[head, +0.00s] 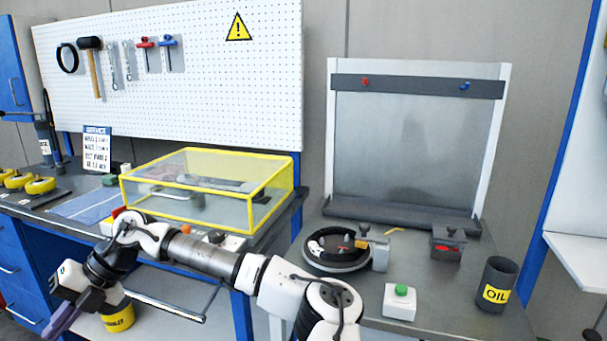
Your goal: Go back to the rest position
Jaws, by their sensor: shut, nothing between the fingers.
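My gripper (62,318) hangs at the lower left, in front of the blue bench, pointing down and left. Its fingers are together and hold nothing that I can see. My arm reaches across the lower part of the view, from the bottom centre to the left. The gripper is apart from the bench objects. On the right-hand table, a round black coil fixture (340,262) holds white and dark pieces, with a grey clamp block (380,255) at its right side.
A yellow-framed clear cover (205,190) stands on the left bench. A green-button box (400,301), a black OIL cup (497,284) and a dark box with a red mark (447,245) stand on the right table. A yellow container (119,318) is below, near my gripper.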

